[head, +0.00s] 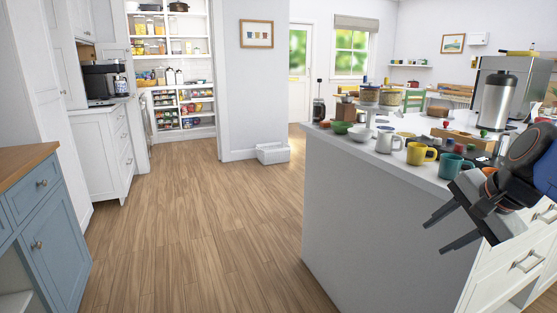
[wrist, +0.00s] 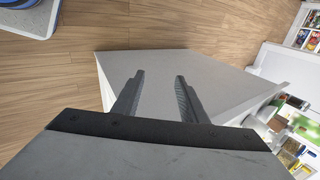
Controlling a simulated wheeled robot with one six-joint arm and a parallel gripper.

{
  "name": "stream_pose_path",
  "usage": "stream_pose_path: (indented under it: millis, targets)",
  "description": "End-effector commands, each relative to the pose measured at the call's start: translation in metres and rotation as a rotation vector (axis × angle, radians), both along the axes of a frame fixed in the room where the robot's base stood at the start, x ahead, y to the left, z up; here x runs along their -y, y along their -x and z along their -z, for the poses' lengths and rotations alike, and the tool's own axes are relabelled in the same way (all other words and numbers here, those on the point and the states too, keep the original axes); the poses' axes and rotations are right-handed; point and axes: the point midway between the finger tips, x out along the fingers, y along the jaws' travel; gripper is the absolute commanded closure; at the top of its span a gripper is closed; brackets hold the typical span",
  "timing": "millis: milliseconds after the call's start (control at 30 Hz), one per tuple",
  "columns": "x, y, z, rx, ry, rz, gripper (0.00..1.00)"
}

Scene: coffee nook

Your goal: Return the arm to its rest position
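My gripper (head: 440,232) is at the right of the head view, in front of the side of the white island counter (head: 372,215). Its two dark fingers are spread apart with nothing between them. The wrist view also shows my gripper (wrist: 158,85) open and empty, with the pale counter side (wrist: 190,66) behind the fingers. My arm reaches in from the right edge of the head view and hides part of the counter's drawers.
A yellow mug (head: 420,154), a teal mug (head: 452,166) and a white pitcher (head: 387,142) stand on the counter near my arm. A steel canister (head: 495,101) stands behind. Wooden floor (head: 195,225) is clear between the counter and the blue cabinet (head: 52,222).

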Motion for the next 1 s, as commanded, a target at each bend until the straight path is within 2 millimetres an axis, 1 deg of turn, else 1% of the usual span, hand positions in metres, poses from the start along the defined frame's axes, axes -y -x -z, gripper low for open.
stream_pose_path:
  millis: [33, 100, 300, 500, 600, 700, 800, 1000]
  targets:
    - [-0.011, 0.009, 0.011, -0.006, 0.049, -0.080, 0.61]
    - [-0.022, 0.020, 0.026, -0.012, 0.124, -0.187, 0.61]
    - [-0.046, 0.054, 0.066, -0.021, 0.333, -0.502, 0.61]
    - [-0.059, 0.085, 0.103, -0.018, 0.530, -0.814, 0.61]
    - [-0.062, 0.096, 0.117, -0.016, 0.607, -0.936, 0.61]
    - [-0.063, 0.103, 0.126, -0.012, 0.660, -1.019, 0.61]
    - [-0.063, 0.106, 0.131, -0.011, 0.688, -1.063, 0.61]
    - [-0.063, 0.107, 0.133, -0.010, 0.698, -1.077, 0.61]
